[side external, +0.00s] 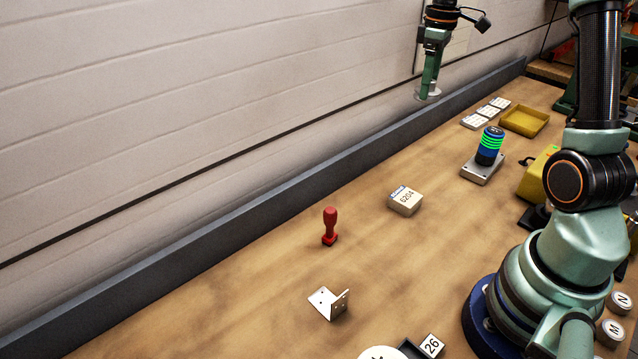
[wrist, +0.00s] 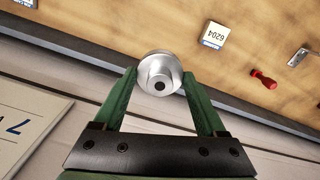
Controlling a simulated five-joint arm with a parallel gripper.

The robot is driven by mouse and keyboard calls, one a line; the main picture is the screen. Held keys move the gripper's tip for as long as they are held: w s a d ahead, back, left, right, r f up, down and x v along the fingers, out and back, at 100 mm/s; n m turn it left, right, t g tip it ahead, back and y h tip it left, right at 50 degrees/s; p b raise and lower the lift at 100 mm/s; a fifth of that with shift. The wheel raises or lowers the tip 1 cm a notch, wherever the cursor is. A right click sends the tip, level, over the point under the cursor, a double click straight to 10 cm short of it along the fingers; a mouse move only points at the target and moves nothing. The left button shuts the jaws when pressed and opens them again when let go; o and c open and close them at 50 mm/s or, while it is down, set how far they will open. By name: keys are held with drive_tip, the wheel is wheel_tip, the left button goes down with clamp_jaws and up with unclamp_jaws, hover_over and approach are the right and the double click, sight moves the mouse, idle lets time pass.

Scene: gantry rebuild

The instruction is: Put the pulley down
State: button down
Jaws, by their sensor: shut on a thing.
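The pulley (wrist: 158,73) is a round silver metal part with a dark hole in its middle. In the wrist view it sits between the green fingertips of my gripper (wrist: 160,83), which is shut on it. In the side external view my gripper (side external: 429,94) hangs high at the top, in front of the wall. The pulley (side external: 421,94) shows there as a small pale disc at the fingertips, held in the air.
On the bench stand a red-handled stamp (side external: 330,228), a 6204 box (side external: 405,201), a metal bracket (side external: 328,303), a blue and green signal light (side external: 489,146) and a yellow tray (side external: 524,121). A grey rail (side external: 262,216) runs along the wall. Bench between the box and rail is clear.

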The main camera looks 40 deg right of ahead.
drive_tip(key=shift+s+d+f+m, duration=0.4)
drive_tip(key=shift+d+f+m, duration=0.1)
drive_tip(key=shift+d+f, duration=0.15)
wheel_tip(320, 180, down, 14)
drive_tip(key=shift+f, duration=2.55)
unclamp_jaws()
drive_tip(key=shift+f, duration=0.15)
